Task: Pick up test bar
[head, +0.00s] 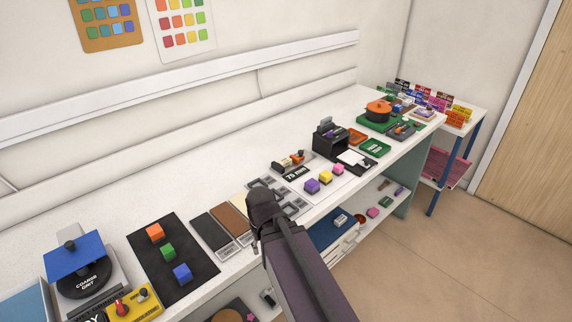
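I cannot single out the test bar for certain in the head view. Several long flat strips lie on the bench near the middle, among them a dark grey strip (212,232) and a brown strip (230,217), with a pale one beside them. My arm reaches up from the bottom of the view, and its dark end (264,208) is over the bench's front edge, just right of the strips. It hides part of the bench there. My gripper's fingers cannot be made out, nor whether they hold anything.
Right are a white sheet (345,182) with small blocks, a black holder (331,141) and an orange pot (379,110). Open floor (450,240) lies right.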

